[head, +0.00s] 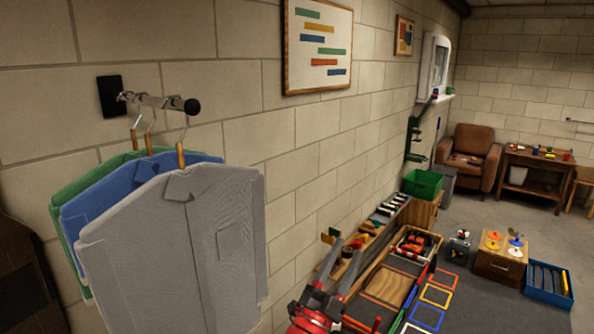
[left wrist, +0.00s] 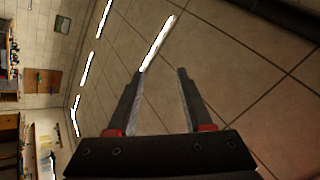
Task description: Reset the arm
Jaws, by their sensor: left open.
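My left gripper (head: 344,240) rises from the bottom middle of the head view, with a red body and dark fingers. Its fingers point up and are apart. In the left wrist view the two fingers (left wrist: 160,72) also stand apart with nothing between them. Behind them that view shows a tiled surface with bright light strips, apparently the ceiling. My right gripper is in neither view.
Grey, blue and green garments (head: 175,245) hang from a wall rod (head: 155,101) at left. Beyond my gripper are an open box (head: 415,243), a green bin (head: 423,184) and a blue crate (head: 548,283). Grey floor at right is partly clear.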

